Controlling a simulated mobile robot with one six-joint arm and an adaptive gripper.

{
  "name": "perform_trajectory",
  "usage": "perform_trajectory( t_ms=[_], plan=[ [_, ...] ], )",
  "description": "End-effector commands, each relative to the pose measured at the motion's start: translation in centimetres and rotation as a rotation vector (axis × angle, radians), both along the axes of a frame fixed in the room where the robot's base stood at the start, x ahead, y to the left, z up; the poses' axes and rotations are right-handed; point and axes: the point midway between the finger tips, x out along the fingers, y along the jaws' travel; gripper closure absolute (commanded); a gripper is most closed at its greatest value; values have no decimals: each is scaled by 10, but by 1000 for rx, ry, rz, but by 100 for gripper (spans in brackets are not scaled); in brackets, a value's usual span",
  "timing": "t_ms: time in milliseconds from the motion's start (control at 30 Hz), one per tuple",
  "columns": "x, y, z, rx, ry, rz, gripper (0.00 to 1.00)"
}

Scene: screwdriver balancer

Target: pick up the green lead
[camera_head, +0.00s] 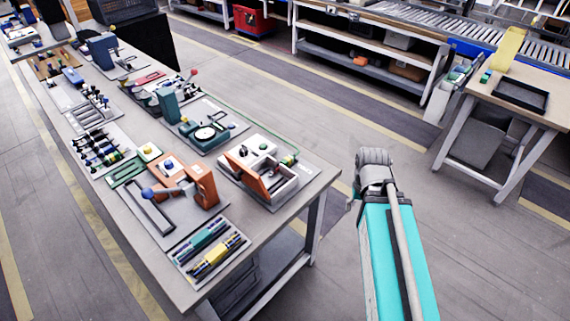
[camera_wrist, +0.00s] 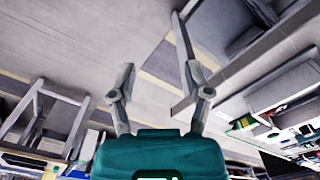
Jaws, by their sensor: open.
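A thin green lead (camera_head: 258,128) runs along the far right side of the workbench. It passes behind the white box with the open orange-brown lid. Its lower end is near a small green and yellow piece (camera_head: 288,160) by that box, and I cannot tell whether they join. My gripper (camera_wrist: 160,68) shows in the wrist view with its two fingers spread apart and nothing between them. It is over the aisle floor, away from the workbench. In the head view my arm is right of the bench, and the fingers are hidden.
The workbench (camera_head: 262,230) is crowded with fixtures. An open-lidded box (camera_head: 283,190), an orange bracket (camera_head: 203,185) and a teal device (camera_head: 207,135) stand near the lead. A side table (camera_head: 541,113) with a black tray (camera_head: 521,95) is at right. The floor between is clear.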

Motion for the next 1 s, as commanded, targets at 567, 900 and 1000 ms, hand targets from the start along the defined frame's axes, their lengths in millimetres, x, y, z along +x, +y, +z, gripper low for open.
perform_trajectory(
  t_ms=[567, 900, 1000],
  plan=[
    [105, 80, 20, -108, -103, -251, 26],
    [192, 196, 42, -149, -277, -514, 26],
    [207, 225, 47, -145, -320, -573, 26]
  ],
)
